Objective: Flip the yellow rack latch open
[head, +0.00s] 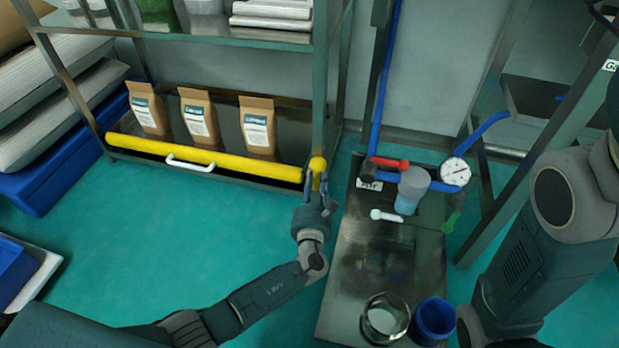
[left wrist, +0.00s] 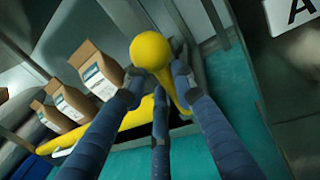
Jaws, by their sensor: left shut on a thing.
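The yellow rack latch (head: 318,165) has a round knob and stands at the right front post of the rack, at the right end of a yellow bar (head: 220,158). My left gripper (head: 317,190) is at the latch, just below the knob. In the left wrist view the knob (left wrist: 150,50) sits beyond the fingertips, and the fingers (left wrist: 160,88) are closed around the yellow stem beneath it. The fingers partly hide the stem. My right arm shows at the right of the head view, but its gripper is out of sight.
Several brown bags (head: 258,125) stand on the lower shelf behind the bar, which has a white handle (head: 191,163). Right of my left gripper is a metal bench (head: 350,270) with blue pipes, a gauge (head: 456,171), a glass jar (head: 386,318) and a blue cup (head: 433,318).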

